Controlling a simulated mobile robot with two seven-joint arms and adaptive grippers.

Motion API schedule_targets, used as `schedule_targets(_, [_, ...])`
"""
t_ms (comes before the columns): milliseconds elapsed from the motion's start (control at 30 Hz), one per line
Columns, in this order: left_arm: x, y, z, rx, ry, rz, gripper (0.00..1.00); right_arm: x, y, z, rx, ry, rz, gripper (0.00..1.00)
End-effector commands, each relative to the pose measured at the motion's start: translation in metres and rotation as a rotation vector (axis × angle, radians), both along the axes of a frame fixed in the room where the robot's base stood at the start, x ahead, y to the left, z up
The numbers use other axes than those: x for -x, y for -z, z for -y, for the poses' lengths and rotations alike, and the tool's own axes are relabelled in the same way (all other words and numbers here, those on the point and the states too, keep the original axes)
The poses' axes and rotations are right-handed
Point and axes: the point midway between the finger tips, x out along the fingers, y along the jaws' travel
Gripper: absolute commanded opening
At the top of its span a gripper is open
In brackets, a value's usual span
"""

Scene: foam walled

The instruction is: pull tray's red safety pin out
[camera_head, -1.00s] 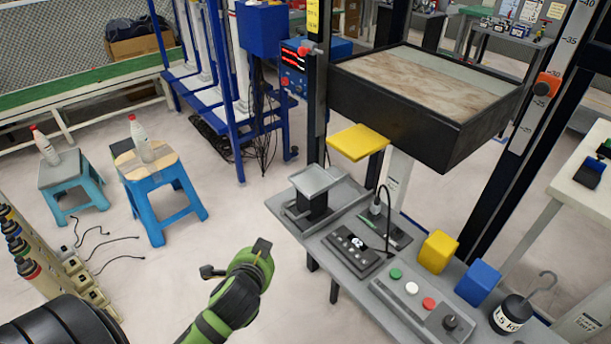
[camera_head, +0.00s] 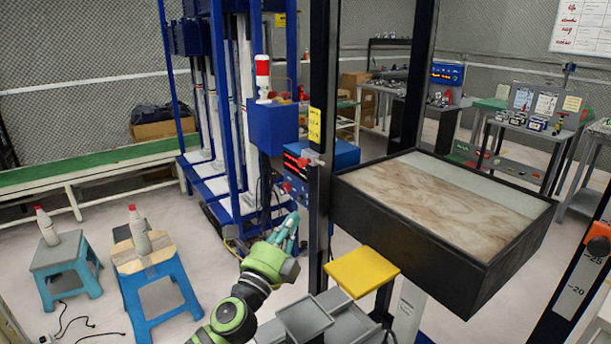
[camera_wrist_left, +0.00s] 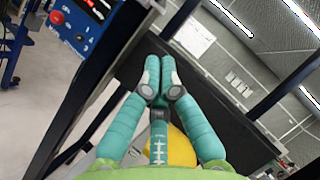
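The tray (camera_head: 413,236) is a black-walled box with a marbled top, held between two dark uprights. My right gripper is not in view.
A yellow plate (camera_head: 361,271) juts out below the tray. A blue box with red displays (camera_head: 300,169) stands behind the left upright. An orange-red knob (camera_head: 599,237) is on the right upright. Blue stools (camera_head: 160,290) with bottles stand at left over open floor.

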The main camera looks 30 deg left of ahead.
Motion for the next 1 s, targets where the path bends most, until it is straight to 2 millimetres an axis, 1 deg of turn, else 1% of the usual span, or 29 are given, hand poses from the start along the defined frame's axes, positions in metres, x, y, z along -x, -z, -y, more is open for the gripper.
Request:
schedule_targets(33, [-0.001,0.000,0.000,0.001,0.000,-0.001,0.00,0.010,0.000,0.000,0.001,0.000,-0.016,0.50])
schedule_targets(67, [-0.001,-0.001,0.000,0.001,0.000,0.000,0.00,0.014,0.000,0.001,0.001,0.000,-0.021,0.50])
schedule_targets(167, [-0.007,-0.004,-0.001,0.002,0.000,0.001,0.00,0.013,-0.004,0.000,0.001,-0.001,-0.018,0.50])
schedule_targets(267, [-0.020,-0.010,-0.003,0.001,-0.001,0.002,0.00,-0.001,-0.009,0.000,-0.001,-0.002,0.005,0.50])
schedule_targets(400, [-0.046,-0.020,-0.007,0.002,-0.002,0.002,0.00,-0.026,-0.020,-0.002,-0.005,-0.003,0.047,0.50])
schedule_targets(500, [-0.066,-0.026,-0.010,0.003,-0.001,0.002,0.00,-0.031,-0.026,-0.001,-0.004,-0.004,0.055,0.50])
schedule_targets(667, [-0.095,-0.035,-0.014,0.003,-0.001,0.001,0.00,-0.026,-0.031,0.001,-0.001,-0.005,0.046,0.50])
schedule_targets(700, [-0.099,-0.038,-0.019,0.001,-0.003,0.000,0.00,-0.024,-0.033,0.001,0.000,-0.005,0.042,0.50])
schedule_targets(833, [-0.107,-0.045,-0.033,0.003,-0.002,-0.002,0.00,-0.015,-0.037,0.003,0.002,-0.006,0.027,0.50])
schedule_targets(1000, [-0.113,-0.049,-0.042,0.003,-0.001,-0.002,0.00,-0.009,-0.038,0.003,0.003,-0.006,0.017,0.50])
